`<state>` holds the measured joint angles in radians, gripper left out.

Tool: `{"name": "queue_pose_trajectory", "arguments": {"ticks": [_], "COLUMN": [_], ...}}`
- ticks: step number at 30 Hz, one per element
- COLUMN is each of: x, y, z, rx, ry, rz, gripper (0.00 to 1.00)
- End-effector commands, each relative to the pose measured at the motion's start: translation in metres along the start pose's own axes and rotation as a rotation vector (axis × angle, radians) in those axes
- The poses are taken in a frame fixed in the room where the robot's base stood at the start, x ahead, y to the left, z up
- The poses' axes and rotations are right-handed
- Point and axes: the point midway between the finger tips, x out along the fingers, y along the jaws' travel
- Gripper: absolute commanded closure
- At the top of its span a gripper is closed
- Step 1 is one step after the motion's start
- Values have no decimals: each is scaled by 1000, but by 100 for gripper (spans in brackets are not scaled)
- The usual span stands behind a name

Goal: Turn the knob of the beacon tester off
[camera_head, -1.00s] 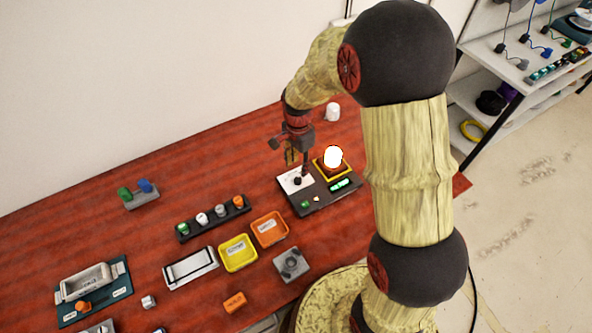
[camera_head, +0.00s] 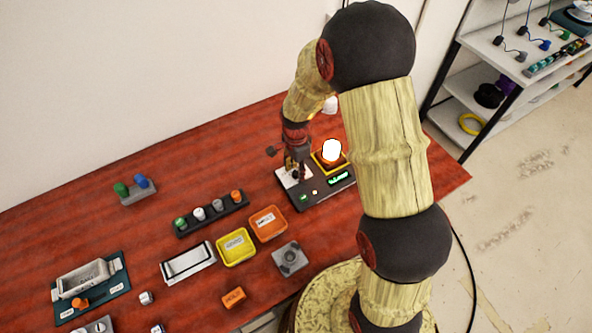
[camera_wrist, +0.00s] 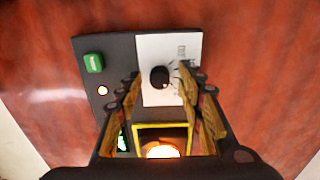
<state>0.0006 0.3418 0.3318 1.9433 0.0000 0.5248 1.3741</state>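The beacon tester (camera_head: 318,193) is a dark box on the red table, with a white knob panel, a green button, a green display (camera_head: 340,179) and a yellow-framed lamp (camera_head: 332,150) glowing white. In the wrist view its black knob (camera_wrist: 159,77) sits on the white panel (camera_wrist: 153,49), and the lamp (camera_wrist: 161,151) glows at the bottom. My gripper (camera_wrist: 156,80) is open, with its fingers apart on either side of the knob in that view. I cannot tell whether they touch it. In the head view my gripper (camera_head: 294,172) is over the panel and hides the knob.
Left of the tester are an orange tray (camera_head: 283,232), a yellow tray (camera_head: 251,257) and a rack of several colored knobs (camera_head: 212,218). A grey block (camera_head: 291,259) lies in front. A white object (camera_head: 330,105) stands behind. The shelf (camera_head: 470,87) is at right.

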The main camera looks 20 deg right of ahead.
Motion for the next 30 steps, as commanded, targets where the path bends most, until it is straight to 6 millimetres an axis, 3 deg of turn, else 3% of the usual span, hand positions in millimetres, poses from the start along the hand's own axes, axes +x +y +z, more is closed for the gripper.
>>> {"name": "queue_pose_trajectory", "arguments": {"ticks": [5, 25, 30], "x": [0, -1, -1], "y": [0, 0, 0], "z": [0, 0, 0], "rx": [0, 0, -1], "ry": [0, 0, 0], "rz": [0, -1, -1], "gripper": [62, 99, 100]}}
